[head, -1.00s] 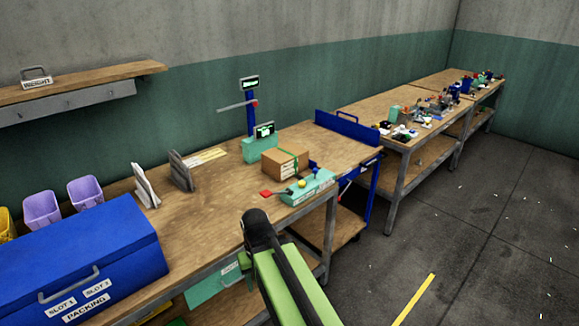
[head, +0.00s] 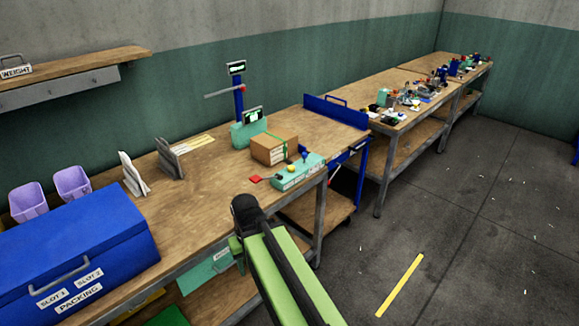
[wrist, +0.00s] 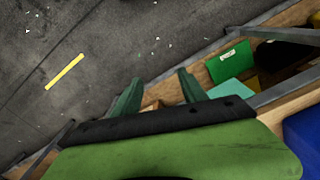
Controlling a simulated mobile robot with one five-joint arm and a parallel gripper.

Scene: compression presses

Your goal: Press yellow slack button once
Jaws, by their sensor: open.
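The yellow button (head: 291,168) is a small round cap on a teal control box (head: 299,178) near the front right edge of the first workbench. A blue knob (head: 304,155) stands behind it and a red paddle (head: 255,179) sticks out at its left. My gripper (wrist: 158,92) is open and empty in the wrist view, its two dark green fingers over the floor and bench edge. In the head view my arm is in front of the bench, below the control box and apart from it; the fingers cannot be made out there. The button is not visible in the wrist view.
A cardboard box (head: 273,149) with a green strap sits just behind the control box. A teal scale (head: 248,133) with a blue post stands behind that. A large blue packing case (head: 75,245) fills the bench's left. Open floor (head: 455,240) lies to the right.

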